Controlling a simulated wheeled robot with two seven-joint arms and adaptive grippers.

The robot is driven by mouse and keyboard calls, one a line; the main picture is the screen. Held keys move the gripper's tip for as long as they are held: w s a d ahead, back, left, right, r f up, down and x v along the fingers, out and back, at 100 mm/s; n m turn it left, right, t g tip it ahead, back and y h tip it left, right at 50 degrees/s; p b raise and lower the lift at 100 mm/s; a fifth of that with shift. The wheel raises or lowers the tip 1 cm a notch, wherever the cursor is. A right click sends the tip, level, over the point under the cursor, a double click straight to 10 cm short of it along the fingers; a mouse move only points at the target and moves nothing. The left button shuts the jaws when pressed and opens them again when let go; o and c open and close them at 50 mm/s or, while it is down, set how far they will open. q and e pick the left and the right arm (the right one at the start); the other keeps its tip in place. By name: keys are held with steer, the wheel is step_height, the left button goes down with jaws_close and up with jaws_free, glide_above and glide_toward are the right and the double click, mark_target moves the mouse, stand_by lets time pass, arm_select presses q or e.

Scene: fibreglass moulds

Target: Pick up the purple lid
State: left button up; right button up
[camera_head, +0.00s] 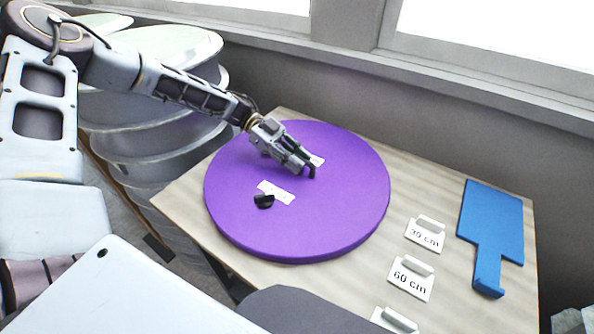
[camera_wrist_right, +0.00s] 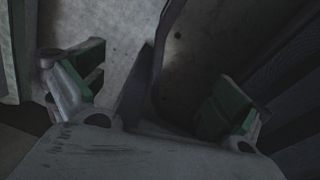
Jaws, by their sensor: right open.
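The purple lid (camera_head: 340,205) is a large round disc lying flat on the wooden table. A white label and a small black piece (camera_head: 264,201) show on its top, left of its middle. My left gripper (camera_head: 309,172) is over the lid's upper middle, with its dark fingertips at or just above the surface; I cannot tell whether they touch it. It partly covers a second white patch. Its jaw opening is not clear. My right gripper (camera_wrist_right: 150,92) shows only in the right wrist view, with its green-padded fingers apart and nothing between them.
A blue paddle-shaped piece (camera_head: 491,223) lies at the table's right. White holders with cards reading 30 cm (camera_head: 425,234) and 60 cm (camera_head: 411,277) stand between it and the lid, with another holder (camera_head: 396,321) nearer. Large drums (camera_head: 150,105) stand left of the table (camera_head: 405,185); a windowed wall is behind.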

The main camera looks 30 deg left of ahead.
arm_select(q)
steer(key=shift+c, duration=1.3)
jaws_close()
steer(key=shift+r, duration=0.1)
arm_select(e)
steer(key=shift+w+d, duration=0.1)
steer(key=shift+d, duration=0.55)
steer(key=shift+a, duration=0.2)
